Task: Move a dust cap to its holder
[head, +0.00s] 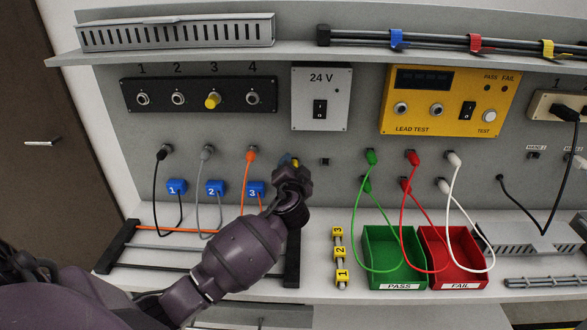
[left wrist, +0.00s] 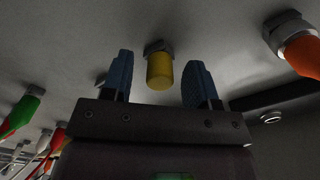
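A yellow dust cap (left wrist: 160,72) sits on a metal fitting (left wrist: 158,47) on the grey wall panel. My left gripper (head: 293,162) is at this spot, right of the orange plug (head: 251,155). In the left wrist view its two blue fingers (left wrist: 160,82) stand apart on either side of the cap, with a gap on each side. In the head view the gripper mostly hides this cap. Another yellow cap (head: 212,101) covers port 3 of the black numbered panel (head: 192,108). My right gripper is not in view.
Several cabled plugs hang along the panel, including a grey one (head: 207,151) and a green one (head: 371,157). A small black socket (head: 325,161) lies just right of my gripper. A green bin (head: 384,282) and a red bin (head: 436,282) stand on the shelf.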

